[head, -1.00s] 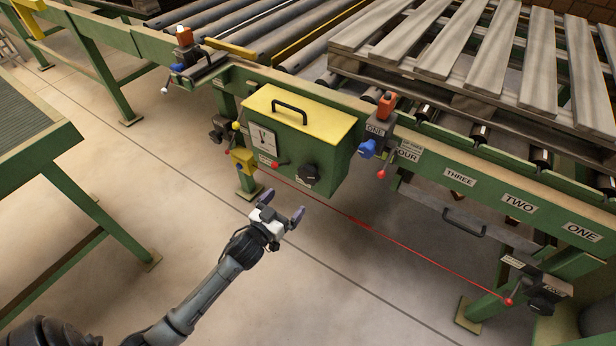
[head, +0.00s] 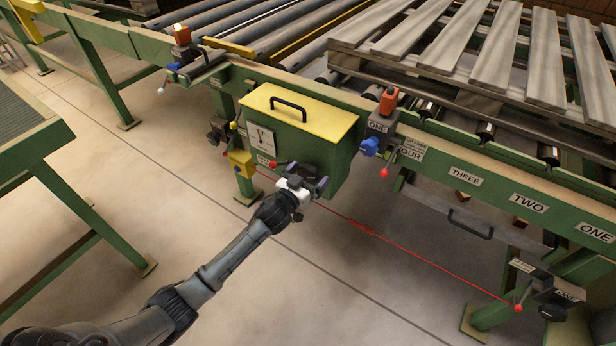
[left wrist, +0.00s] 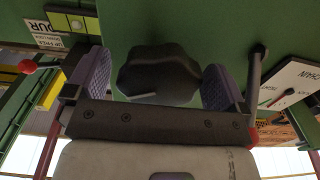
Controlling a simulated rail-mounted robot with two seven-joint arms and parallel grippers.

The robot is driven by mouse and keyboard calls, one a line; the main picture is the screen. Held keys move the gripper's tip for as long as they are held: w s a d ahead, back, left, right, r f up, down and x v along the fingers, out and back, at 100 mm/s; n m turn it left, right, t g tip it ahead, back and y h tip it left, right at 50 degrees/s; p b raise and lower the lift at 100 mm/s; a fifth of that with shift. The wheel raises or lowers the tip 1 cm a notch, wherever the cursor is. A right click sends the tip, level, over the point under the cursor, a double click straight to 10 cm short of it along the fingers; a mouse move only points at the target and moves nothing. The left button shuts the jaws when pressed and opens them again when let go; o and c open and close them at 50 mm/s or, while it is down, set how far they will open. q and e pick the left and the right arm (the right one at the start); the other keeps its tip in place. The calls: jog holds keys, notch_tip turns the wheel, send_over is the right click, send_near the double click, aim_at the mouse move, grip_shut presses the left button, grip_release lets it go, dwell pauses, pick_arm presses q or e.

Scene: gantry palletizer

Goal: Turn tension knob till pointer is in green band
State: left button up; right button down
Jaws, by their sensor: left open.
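The tension knob (left wrist: 158,72) is black and lobed, on the front of a green box (head: 338,172) with a yellow lid. In the left wrist view it sits between the two purple-padded fingers of my left gripper (left wrist: 158,88), with a gap on each side. In the head view my left gripper (head: 306,186) is open in front of the knob and hides most of it. The white gauge (head: 261,138) is on the box front, left of the knob. It shows partly at the right of the left wrist view (left wrist: 296,90). I cannot tell which band its pointer is in.
A red-balled lever (head: 273,164) stands out from the box close to my left gripper. A yellow block (head: 241,163) is on the left post. A blue knob (head: 369,146) and another red-balled lever (head: 384,173) lie to the right. A red cord (head: 430,264) runs low.

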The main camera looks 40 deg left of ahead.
pick_arm(q)
jog(key=shift+c, duration=0.4)
jog(key=shift+c, duration=0.6)
jog(key=c, duration=0.7)
